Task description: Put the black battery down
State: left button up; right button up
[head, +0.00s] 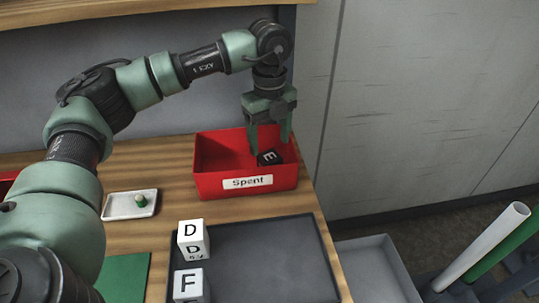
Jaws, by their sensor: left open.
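The black battery (269,158), a small dark block with a white letter E, is inside the red bin (209,183) labelled "Spent". It looks slightly tilted; whether it rests on the bin floor is hard to tell. My left gripper (269,147) reaches down into the bin from above, its green fingers open, with the battery at the fingertips. The bin's front wall hides part of the inside. My right gripper is not in view.
A dark tray (265,262) lies in front of the bin, with white blocks marked D (193,240) and F (190,285) at its left. A small white dish (116,206) holds a green-and-white piece. A grey wall stands at right.

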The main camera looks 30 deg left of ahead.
pick_arm(q)
notch_tip(320, 180, up, 6)
jog(key=shift+b, duration=0.3)
jog(key=shift+d, duration=0.1)
dwell(0.4)
